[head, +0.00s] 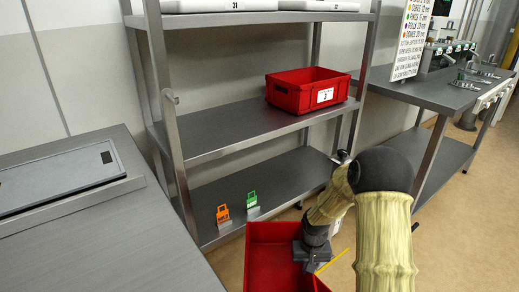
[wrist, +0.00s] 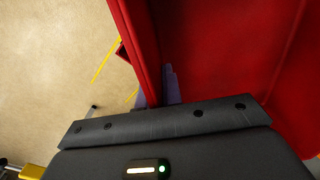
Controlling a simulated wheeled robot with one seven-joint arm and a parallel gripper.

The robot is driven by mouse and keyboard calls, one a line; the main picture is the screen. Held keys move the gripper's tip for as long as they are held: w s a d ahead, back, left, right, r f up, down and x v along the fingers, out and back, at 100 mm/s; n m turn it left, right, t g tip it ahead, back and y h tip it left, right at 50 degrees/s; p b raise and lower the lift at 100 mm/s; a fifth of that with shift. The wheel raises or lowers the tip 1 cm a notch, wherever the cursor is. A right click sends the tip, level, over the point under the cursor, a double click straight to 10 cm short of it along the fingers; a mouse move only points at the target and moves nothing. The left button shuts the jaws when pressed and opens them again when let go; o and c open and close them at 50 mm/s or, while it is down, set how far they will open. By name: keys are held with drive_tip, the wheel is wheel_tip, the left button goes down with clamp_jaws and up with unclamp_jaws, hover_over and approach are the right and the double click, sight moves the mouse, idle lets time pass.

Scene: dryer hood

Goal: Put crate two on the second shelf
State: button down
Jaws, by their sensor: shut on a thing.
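A red crate (head: 266,262) hangs low in front of the shelf rack, at the bottom of the head view. My gripper (head: 310,264) is shut on its right-hand wall. In the wrist view the fingers (wrist: 168,86) pinch the wall of the red crate (wrist: 235,45), one finger partly hidden. The held crate's inside looks empty where it shows; no number on it is visible. The steel rack has a middle shelf (head: 225,133) and a lower shelf (head: 285,180). Both lie above and behind the held crate in the picture.
Another red crate (head: 309,90) with a white label stands at the right of the middle shelf. A grey counter (head: 110,250) stands left, a side table (head: 425,92) right.

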wheel_tip(320, 180, up, 27)
drive_tip(key=s+p, duration=0.2)
drive_tip(key=p, duration=3.3)
drive_tip(key=shift+r+p, duration=0.2)
drive_tip(key=shift+p, duration=0.2)
drive_tip(key=shift+s+d+f, duration=0.1)
drive_tip(key=shift+f, duration=0.1)
drive_tip(key=s+f, duration=0.1)
drive_tip(key=f, duration=0.4)
drive_tip(key=s+f, duration=0.1)
drive_tip(key=f, duration=0.4)
drive_tip(key=s+f, duration=0.2)
drive_tip(key=f, duration=0.2)
drive_tip(key=shift+f, duration=0.4)
